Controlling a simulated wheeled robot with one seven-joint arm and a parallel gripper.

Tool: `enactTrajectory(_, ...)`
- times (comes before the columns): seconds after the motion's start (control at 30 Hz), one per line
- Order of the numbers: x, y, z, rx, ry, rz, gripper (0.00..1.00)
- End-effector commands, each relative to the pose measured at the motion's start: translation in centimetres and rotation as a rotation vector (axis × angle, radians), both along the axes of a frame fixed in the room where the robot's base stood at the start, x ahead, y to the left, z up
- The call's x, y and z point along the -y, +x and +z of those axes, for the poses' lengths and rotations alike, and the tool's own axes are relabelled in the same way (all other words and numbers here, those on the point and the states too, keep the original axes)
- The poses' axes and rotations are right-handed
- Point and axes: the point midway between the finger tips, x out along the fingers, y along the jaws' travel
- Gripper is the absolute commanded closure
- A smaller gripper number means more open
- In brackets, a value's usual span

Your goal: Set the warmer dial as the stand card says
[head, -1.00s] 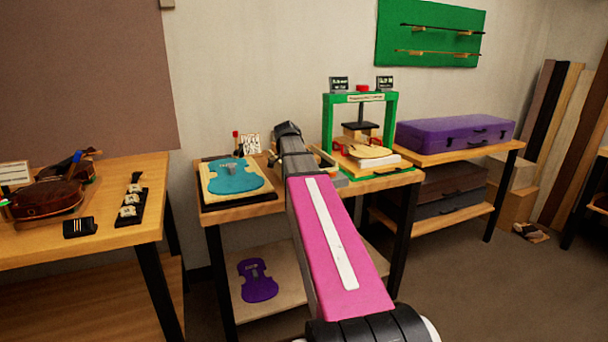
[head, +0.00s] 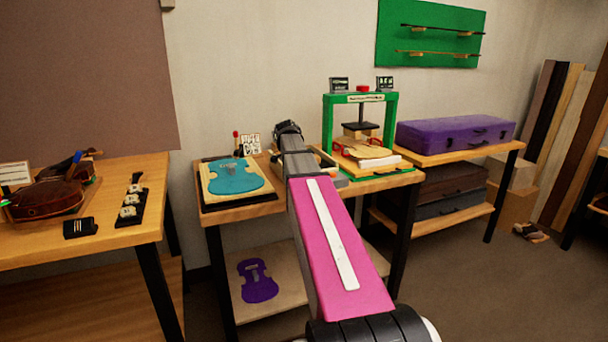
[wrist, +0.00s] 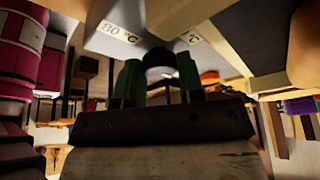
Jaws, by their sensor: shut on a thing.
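In the wrist view a dark round dial knob (wrist: 160,60) sits on a pale panel (wrist: 103,43) printed with "80 °C" and a second, partly hidden "°C" mark. My gripper (wrist: 160,78) has its two green fingers on either side of the knob and is shut on it. The dial's pointer cannot be made out. In the head view my pink and grey arm reaches to the middle bench, and the gripper and dial are hidden behind it. A small white card with dark marks (head: 250,144) stands at the back of that bench; its text is unreadable.
A blue violin-shaped plate (head: 236,176) lies left of my arm. A green press (head: 327,118) stands to the right. A purple case (head: 455,131) is further right. A violin (head: 50,197) rests on the left bench. Floor shows at the right.

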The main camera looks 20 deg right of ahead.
Motion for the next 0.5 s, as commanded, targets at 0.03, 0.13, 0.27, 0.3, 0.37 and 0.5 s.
enactTrajectory(0.03,-0.02,-0.01,-0.04,0.0,0.001,-0.001,0.88)
enactTrajectory(0.13,-0.02,-0.01,-0.04,0.0,0.001,-0.001,0.88)
enactTrajectory(0.27,-0.02,-0.02,-0.04,0.0,0.001,-0.001,0.58)
enactTrajectory(0.3,-0.02,-0.02,-0.04,0.0,0.001,-0.001,0.45)
enactTrajectory(0.37,-0.02,-0.01,-0.04,0.0,0.001,0.0,0.39)
enactTrajectory(0.5,-0.01,-0.02,-0.02,0.001,0.001,0.0,0.39)
